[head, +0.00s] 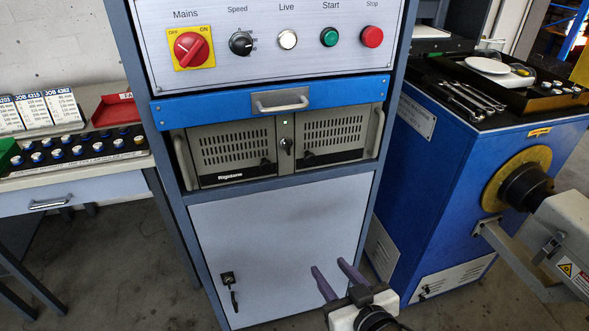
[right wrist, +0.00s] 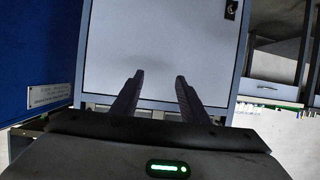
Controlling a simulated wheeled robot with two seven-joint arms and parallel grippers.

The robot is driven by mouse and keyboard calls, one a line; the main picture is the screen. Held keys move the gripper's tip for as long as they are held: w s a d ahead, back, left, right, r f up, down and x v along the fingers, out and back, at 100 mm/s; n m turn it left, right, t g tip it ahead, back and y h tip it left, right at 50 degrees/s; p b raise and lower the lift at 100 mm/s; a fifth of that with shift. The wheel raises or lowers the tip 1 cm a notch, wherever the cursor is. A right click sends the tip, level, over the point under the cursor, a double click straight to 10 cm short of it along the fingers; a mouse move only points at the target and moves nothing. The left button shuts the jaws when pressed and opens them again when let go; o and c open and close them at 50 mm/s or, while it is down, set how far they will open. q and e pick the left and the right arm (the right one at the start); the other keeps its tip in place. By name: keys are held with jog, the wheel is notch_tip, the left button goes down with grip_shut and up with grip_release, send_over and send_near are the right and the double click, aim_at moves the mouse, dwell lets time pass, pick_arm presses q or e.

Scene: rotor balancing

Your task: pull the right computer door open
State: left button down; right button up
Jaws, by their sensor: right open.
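The computer (head: 284,146) sits in the cabinet bay under the blue drawer, with two vented doors side by side. Its right door (head: 335,134) looks closed; a key lock (head: 287,146) sits on the strip between the doors. My right gripper (head: 338,272) is open and empty, in front of the cabinet's lower grey panel and well below the computer. In the right wrist view my right gripper (right wrist: 157,80) has its fingers apart before the pale panel (right wrist: 165,45). The computer is not visible there. My left gripper is not in view.
The control panel (head: 270,45) and blue drawer (head: 275,101) are above the computer. A blue machine (head: 440,190) stands at right, with wrenches (head: 470,97) on top. A table (head: 75,200) with small weights stands at left. Space before the cabinet looks open.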

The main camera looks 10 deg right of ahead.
aim_at(311, 161)
jog(key=w+r+t+b, duration=0.1)
jog(key=w+r+t, duration=0.1)
jog(key=w+r, duration=0.45)
jog(key=w+r+t, duration=0.2)
jog(key=w+r, duration=0.1)
jog(key=r, duration=0.6)
jog(key=shift+m+h, duration=0.4)
jog(key=w, duration=0.9)
jog(key=shift+w+d+f, duration=0.25)
jog(key=shift+d, duration=0.05)
jog(key=shift+c, duration=0.4)
grip_shut()
